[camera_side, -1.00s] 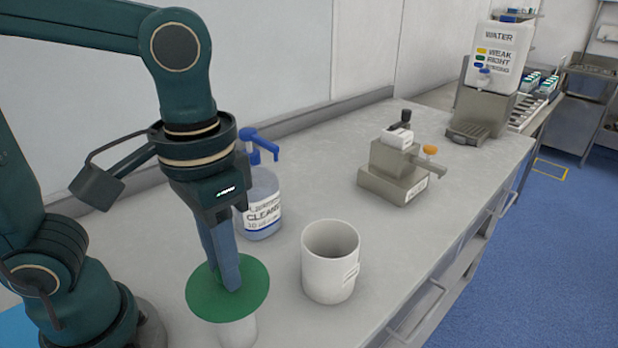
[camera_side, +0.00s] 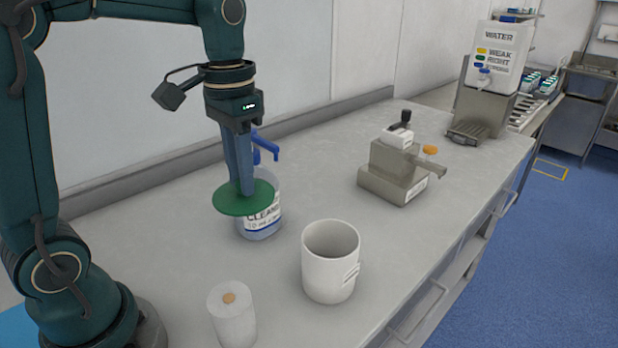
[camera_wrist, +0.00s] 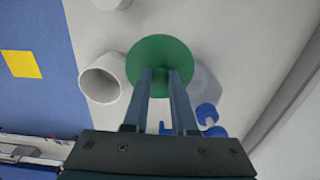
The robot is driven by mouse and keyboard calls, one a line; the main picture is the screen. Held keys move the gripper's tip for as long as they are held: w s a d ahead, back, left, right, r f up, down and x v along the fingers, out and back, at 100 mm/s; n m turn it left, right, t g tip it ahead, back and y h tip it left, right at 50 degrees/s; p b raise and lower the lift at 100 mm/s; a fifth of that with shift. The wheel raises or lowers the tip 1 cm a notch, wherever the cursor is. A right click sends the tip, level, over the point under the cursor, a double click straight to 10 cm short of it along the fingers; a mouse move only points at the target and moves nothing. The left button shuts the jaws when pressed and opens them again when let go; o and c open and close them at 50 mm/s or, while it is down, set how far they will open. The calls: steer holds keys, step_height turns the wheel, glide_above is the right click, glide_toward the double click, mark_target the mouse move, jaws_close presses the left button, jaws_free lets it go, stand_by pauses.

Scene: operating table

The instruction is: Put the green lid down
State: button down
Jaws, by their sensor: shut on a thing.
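The green lid (camera_side: 243,203) is a flat round disc, held level above the table in the side view. My gripper (camera_side: 246,190) points down and is shut on the lid at its top centre. In the wrist view the lid (camera_wrist: 160,62) lies at the ends of my fingers (camera_wrist: 162,78). Its grip point is partly hidden behind the fingertips. In the side view the lid overlaps the cleaner bottle behind it.
A white open cup (camera_side: 330,270) stands to the right of the lid. A white cylinder with a tan top spot (camera_side: 232,318) stands at the front. The cleaner bottle (camera_side: 262,222) has a blue pump. A grey device (camera_side: 393,172) stands farther back; table around it is clear.

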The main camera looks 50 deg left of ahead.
steer(key=s+a+f, duration=0.3)
steer(key=a, duration=0.2)
glide_above(187, 266)
step_height(187, 266, down, 4)
step_height(187, 266, down, 4)
steer(key=shift+s+f, duration=0.1)
steer(key=shift+f, duration=2.1)
steer(key=shift+f, duration=0.1)
steer(key=c, duration=0.7)
jaws_free()
